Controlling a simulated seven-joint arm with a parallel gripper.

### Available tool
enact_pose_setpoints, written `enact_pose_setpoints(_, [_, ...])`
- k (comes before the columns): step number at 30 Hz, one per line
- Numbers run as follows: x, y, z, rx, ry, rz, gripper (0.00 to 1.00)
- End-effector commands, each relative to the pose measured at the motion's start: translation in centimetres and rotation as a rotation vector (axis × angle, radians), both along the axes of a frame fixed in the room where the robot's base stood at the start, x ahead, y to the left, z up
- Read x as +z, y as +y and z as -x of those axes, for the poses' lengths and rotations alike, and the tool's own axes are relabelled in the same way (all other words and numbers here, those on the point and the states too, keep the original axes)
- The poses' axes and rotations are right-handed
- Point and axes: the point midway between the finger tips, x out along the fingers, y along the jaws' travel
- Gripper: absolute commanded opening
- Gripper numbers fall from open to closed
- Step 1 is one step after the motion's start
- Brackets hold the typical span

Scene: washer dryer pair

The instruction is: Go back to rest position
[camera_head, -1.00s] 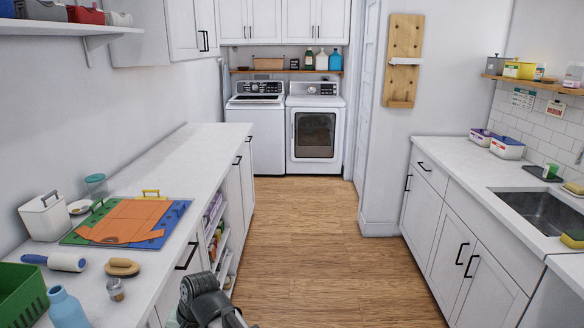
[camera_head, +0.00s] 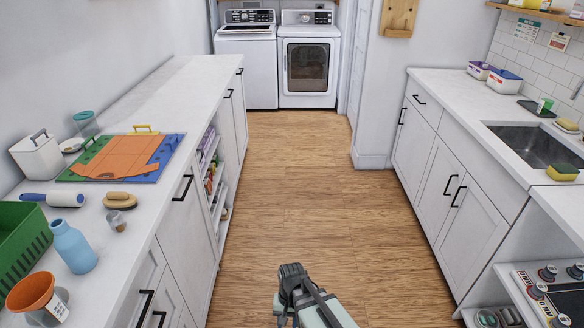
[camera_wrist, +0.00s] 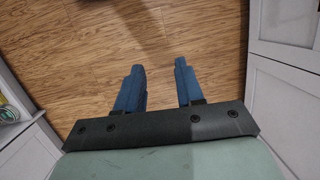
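My gripper shows in the wrist view (camera_wrist: 158,88) with its two blue fingers apart and nothing between them. It points down over bare wooden floor. In the head view my arm shows at the bottom centre, in the aisle between the two counters; the fingers cannot be made out there. My gripper touches nothing that I can see.
The left counter (camera_head: 172,85) holds a folding board with an orange cloth (camera_head: 118,155), a blue bottle (camera_head: 74,247) and a green basket (camera_head: 22,240). The right counter (camera_head: 450,95) has a sink (camera_head: 530,146). Washer (camera_head: 246,60) and dryer (camera_head: 309,62) stand behind. The floor (camera_head: 290,200) is clear.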

Motion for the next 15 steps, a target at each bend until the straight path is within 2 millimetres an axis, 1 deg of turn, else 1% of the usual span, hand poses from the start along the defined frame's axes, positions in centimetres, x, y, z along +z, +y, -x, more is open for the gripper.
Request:
enact_pose_setpoints(1, [-1.3,-1.5,0.9,-0.002,0.020,0.010,0.37])
enact_pose_setpoints(6, [-4.8,-5.7,3.7,0.002,0.078,0.037,0.37])
enact_pose_setpoints(11, [-7.7,-9.2,6.9,0.008,0.133,0.055,0.37])
enact_pose_setpoints(15, [-10.0,-12.0,10.1,0.015,0.187,0.064,0.37])
